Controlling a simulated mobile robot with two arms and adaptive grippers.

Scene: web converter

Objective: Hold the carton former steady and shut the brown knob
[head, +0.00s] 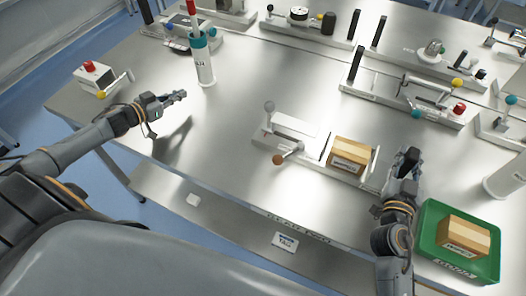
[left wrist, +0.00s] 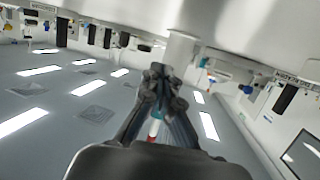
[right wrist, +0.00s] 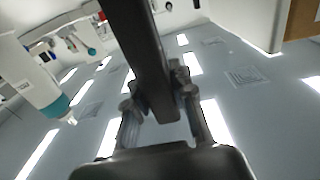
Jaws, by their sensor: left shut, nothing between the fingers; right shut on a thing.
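The carton former (head: 290,128) is a pale base on the metal table, with a grey ball-topped lever at its left end. Its brown knob (head: 278,159) is on an arm at the front left. A cardboard box (head: 351,155) sits on its right part. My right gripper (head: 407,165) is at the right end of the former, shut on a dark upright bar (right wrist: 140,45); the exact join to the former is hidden. My left gripper (head: 175,97) is shut and empty above the table, left of the former and apart from it. Its closed fingers show in the left wrist view (left wrist: 162,88).
A white cylinder with a teal rim (head: 203,65) stands behind my left gripper. A white unit with a red button (head: 93,73) is far left. A green tray (head: 430,245) holding a box is right of my right arm. Other fixtures line the back. Table between left gripper and former is clear.

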